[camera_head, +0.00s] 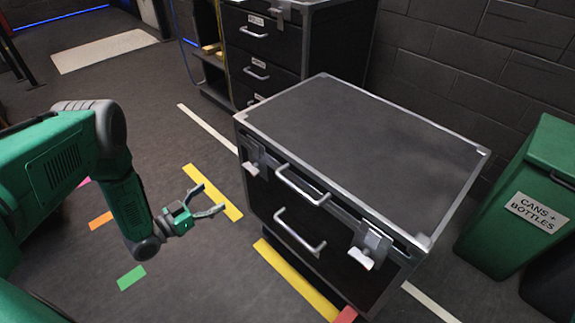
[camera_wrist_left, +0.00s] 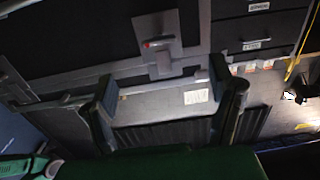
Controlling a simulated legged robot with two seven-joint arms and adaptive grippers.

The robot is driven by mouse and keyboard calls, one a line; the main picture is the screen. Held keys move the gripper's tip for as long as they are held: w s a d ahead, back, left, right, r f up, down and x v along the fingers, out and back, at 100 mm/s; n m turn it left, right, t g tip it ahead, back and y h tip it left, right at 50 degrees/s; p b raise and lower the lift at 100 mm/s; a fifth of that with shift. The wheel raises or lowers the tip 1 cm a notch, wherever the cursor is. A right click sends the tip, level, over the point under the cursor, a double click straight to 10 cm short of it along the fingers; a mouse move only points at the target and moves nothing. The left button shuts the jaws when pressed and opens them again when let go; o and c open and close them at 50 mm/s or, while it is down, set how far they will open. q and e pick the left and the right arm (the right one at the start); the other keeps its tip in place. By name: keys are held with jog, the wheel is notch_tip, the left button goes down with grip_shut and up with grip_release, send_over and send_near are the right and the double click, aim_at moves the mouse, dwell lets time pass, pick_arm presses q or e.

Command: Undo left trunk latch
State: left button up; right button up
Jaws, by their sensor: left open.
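The black trunk (camera_head: 370,130) with silver edges stands right of centre in the head view. Its left latch (camera_head: 250,163) is a metal piece with a pale tab at the near left corner, below the lid edge. The right latch (camera_head: 368,250) sits further right on the same front. My left gripper (camera_head: 212,199) is open and empty, to the left of the trunk and apart from the left latch. In the left wrist view its spread fingers (camera_wrist_left: 170,92) frame a metal bar and dark surface. A metal plate with a red spot (camera_wrist_left: 158,43) shows beyond; which latch it is, I cannot tell.
Two bar handles (camera_head: 300,185) stick out from the trunk front between the latches. A black drawer cabinet (camera_head: 265,55) stands behind it. A green bin (camera_head: 525,200) stands at right. The floor around my left gripper is clear, with flat coloured tape marks.

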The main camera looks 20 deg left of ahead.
pick_arm(q)
jog(key=b, duration=0.1)
send_near(248, 169)
jog(key=w+d, duration=0.1)
jog(key=shift+m, duration=0.3)
jog(key=x, duration=0.3)
jog(key=b+x, duration=0.1)
jog(key=x, duration=0.1)
jog(key=b+x, duration=0.1)
jog(key=x, duration=0.2)
jog(key=shift+w+f, duration=0.35)
jog(key=shift+w, duration=0.05)
jog(key=shift+d+r, duration=0.1)
pick_arm(e)
jog(key=f, duration=0.1)
jog(key=d+f, duration=0.1)
jog(key=f, duration=0.1)
jog(key=shift+s+f, duration=0.15)
jog(key=shift+f, duration=0.05)
pick_arm(q)
jog(key=c, duration=1.2)
pick_arm(e)
jog(key=shift+a, duration=0.15)
